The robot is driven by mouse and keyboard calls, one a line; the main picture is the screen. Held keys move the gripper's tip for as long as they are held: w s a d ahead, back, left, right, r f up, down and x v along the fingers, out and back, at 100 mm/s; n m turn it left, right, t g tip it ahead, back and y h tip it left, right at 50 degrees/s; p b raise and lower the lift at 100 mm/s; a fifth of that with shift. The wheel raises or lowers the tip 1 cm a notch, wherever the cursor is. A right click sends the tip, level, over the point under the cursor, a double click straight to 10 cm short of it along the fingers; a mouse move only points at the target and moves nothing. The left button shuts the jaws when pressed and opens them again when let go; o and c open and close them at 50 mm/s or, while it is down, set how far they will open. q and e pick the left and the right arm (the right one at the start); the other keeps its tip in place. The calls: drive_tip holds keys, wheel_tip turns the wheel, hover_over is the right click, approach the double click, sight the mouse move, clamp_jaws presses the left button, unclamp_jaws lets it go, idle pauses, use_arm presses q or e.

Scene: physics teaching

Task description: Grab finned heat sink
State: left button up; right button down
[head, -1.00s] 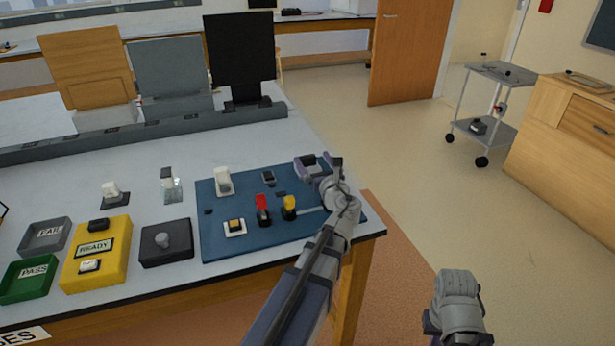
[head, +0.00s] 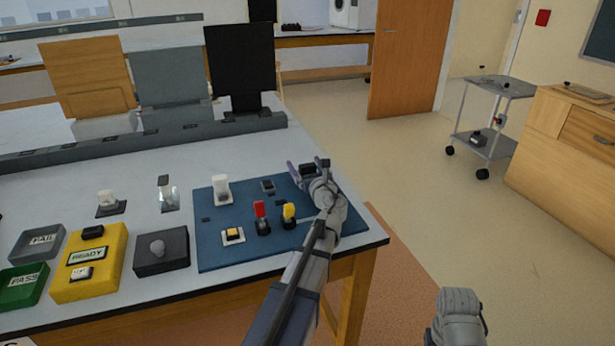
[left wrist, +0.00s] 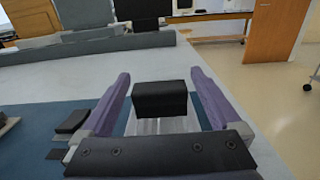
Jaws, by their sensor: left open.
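A black block with pale vertical stripes below it, which I take to be the finned heat sink (left wrist: 160,99), stands between the open fingers of my left gripper (left wrist: 162,102) in the left wrist view. Clear gaps show on both sides of it, so the fingers do not grip it. In the head view my left gripper (head: 308,168) is over the far right corner of the blue board (head: 215,258), and the block there is small and hard to make out. Only the grey end of my right arm shows at the bottom right; its fingers are out of view.
The board holds a white part (head: 221,188), a red switch (head: 261,216), a yellow knob (head: 289,215) and a yellow button (head: 233,235). A yellow READY box (head: 103,270), a green PASS tray (head: 22,300) and a grey FAIL tray (head: 38,254) stand left. A raised grey ledge runs behind.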

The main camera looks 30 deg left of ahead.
use_arm(q)
clamp_jaws()
idle(0.8)
